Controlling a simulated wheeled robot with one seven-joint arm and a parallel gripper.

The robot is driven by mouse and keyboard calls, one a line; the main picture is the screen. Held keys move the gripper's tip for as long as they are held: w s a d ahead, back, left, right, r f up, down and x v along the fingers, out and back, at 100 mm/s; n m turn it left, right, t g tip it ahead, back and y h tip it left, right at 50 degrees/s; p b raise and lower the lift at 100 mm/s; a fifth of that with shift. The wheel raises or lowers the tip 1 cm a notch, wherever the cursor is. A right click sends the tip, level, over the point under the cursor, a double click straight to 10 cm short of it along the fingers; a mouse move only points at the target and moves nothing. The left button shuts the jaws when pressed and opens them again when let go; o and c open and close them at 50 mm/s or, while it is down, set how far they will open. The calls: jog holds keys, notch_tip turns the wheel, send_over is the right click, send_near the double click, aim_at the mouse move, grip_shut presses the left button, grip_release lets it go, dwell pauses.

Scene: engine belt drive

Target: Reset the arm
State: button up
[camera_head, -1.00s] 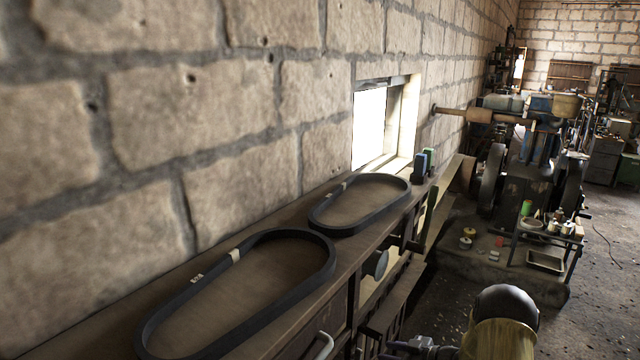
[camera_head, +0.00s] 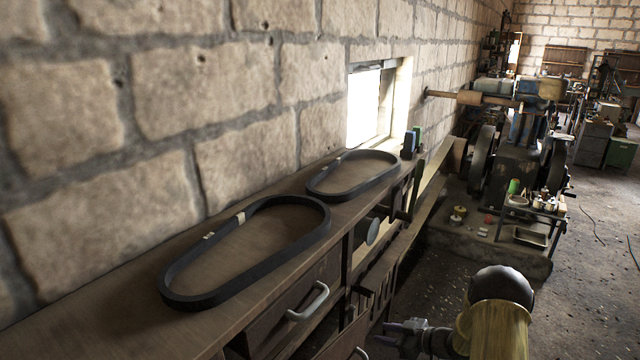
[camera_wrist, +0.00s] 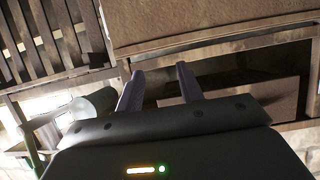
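My arm shows at the bottom right of the head view, with a black rounded joint and a yellowish link. My gripper (camera_head: 392,330) is at the arm's left end, low in front of the bench. In the wrist view my gripper (camera_wrist: 160,85) has its two dark fingers apart with nothing between them. It is open and empty. Behind the fingers are the wooden bench front and an open shelf space.
A wooden bench (camera_head: 110,290) runs along the stone wall. A near black belt (camera_head: 255,285) and a far black belt (camera_head: 350,190) lie flat on it. A drawer handle (camera_head: 308,303) sticks out in front. An engine (camera_head: 515,165) stands beyond, at right.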

notch_tip(320, 180, up, 7)
jog(key=d+m+t+h+b, duration=0.15)
jog(key=m+h+b, duration=0.25)
jog(key=h, duration=0.4)
jog(key=s+r+m+g+h+b, duration=0.1)
jog(key=s+r+m+h+b, duration=0.15)
jog(key=s, duration=0.35)
jog(key=s+a+m+g+b, duration=0.2)
jog(key=s+g, duration=0.1)
jog(key=s, duration=0.8)
jog(key=s+a+m+g+b, duration=0.1)
jog(key=s+a+m+g, duration=0.15)
jog(key=s, duration=0.85)
jog(key=w+p+v, duration=0.1)
jog(key=p+v, duration=0.7)
jog(key=w+r+p+v, duration=0.1)
jog(key=w+p+v, duration=0.1)
jog(key=p+v, duration=0.6)
jog(key=shift+w+a+p, duration=0.4)
jog(key=shift+a+p, duration=0.1)
jog(key=shift+a, duration=0.2)
jog(key=shift+h, duration=0.25)
jog(key=shift+w, duration=0.15)
